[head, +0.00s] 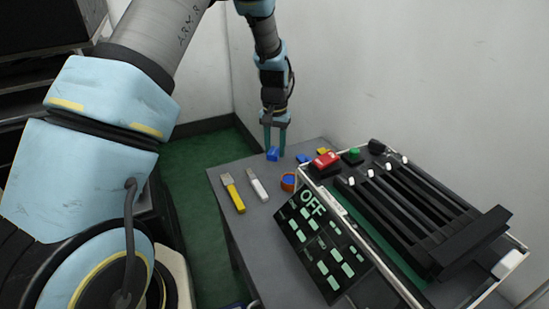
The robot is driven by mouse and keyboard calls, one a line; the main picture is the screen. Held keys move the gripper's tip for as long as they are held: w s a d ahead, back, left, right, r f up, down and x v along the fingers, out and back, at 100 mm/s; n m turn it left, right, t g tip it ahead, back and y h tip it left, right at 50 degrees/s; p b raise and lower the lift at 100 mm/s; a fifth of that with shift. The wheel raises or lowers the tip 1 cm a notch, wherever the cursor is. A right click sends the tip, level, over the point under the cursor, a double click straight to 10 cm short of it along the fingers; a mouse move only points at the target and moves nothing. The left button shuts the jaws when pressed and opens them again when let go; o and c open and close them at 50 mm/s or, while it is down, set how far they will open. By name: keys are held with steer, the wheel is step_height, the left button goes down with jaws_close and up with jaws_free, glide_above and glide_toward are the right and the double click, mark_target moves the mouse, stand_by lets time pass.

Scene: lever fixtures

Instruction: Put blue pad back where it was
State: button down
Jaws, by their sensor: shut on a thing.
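My gripper (276,150) points down at the far end of the grey table (236,170). It is shut on a small blue block (272,155), which sits low between the fingertips, at or just above the tabletop. I cannot tell whether it touches the table. A flat blue pad (303,158) lies a little to the right of the gripper.
The lever fixture (420,200) with red and green buttons and the OFF panel (322,245) fill the right. A wall is behind.

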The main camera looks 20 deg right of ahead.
mark_target(275, 150)
steer(key=shift+f, duration=1.85)
steer(key=shift+f, duration=0.15)
steer(key=shift+c, duration=2.3)
jaws_free()
step_height(275, 150, up, 12)
steer(key=shift+r, duration=0.2)
